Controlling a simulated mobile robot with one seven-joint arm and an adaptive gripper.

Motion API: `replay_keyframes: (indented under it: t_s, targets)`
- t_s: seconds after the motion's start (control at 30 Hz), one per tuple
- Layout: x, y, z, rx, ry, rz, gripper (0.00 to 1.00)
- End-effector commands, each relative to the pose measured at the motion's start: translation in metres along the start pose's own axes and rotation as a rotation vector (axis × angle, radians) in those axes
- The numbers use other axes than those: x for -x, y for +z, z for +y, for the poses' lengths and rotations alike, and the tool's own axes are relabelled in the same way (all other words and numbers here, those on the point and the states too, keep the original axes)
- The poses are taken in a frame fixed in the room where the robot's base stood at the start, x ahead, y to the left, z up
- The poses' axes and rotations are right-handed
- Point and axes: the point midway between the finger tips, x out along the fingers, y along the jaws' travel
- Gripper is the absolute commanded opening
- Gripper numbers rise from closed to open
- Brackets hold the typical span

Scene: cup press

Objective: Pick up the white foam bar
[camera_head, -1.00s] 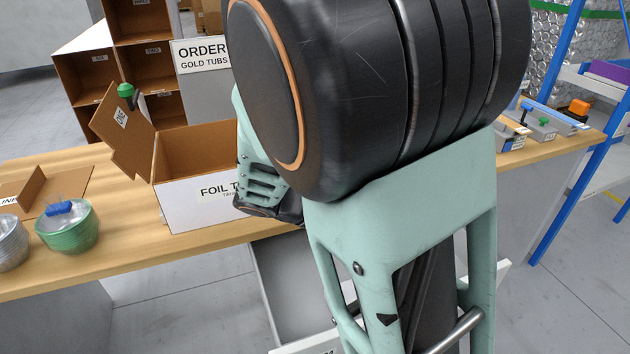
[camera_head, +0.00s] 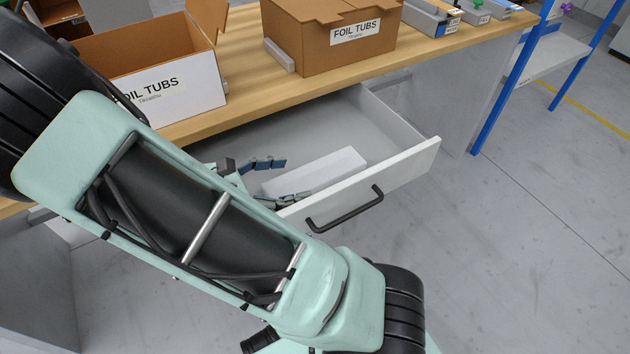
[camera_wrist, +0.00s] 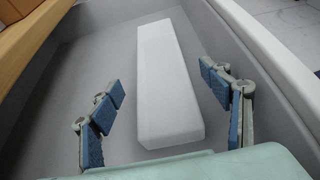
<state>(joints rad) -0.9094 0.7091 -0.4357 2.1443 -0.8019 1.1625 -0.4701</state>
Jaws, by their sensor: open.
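The white foam bar (camera_head: 318,171) lies flat on the floor of an open grey drawer (camera_head: 400,118). In the wrist view the bar (camera_wrist: 166,85) runs away from my gripper, its near end close to the space between the fingers. My gripper (camera_head: 277,180) is at the drawer, its blue-padded fingers open on either side of the bar's near part. The wrist view shows the open fingers (camera_wrist: 165,105) apart from the bar, with a gap on both sides. My arm hides the drawer's left part in the head view.
The drawer's white front panel (camera_head: 362,185) with a black handle (camera_head: 345,209) is close to my gripper. Above, the wooden tabletop (camera_head: 300,88) holds two foil tub boxes, one white-sided (camera_head: 178,98) and one brown (camera_head: 325,55). Floor to the right is clear.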

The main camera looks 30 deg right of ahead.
Motion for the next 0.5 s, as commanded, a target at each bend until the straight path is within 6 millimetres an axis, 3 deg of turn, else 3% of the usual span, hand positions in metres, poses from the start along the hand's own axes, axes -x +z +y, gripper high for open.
replay_keyframes:
  t_s: [0.27,0.5]
  targets:
    - [-0.023,0.000,-0.001,-0.001,-0.002,0.001,0.71]
    - [-0.058,0.000,-0.001,0.000,-0.003,0.000,0.71]
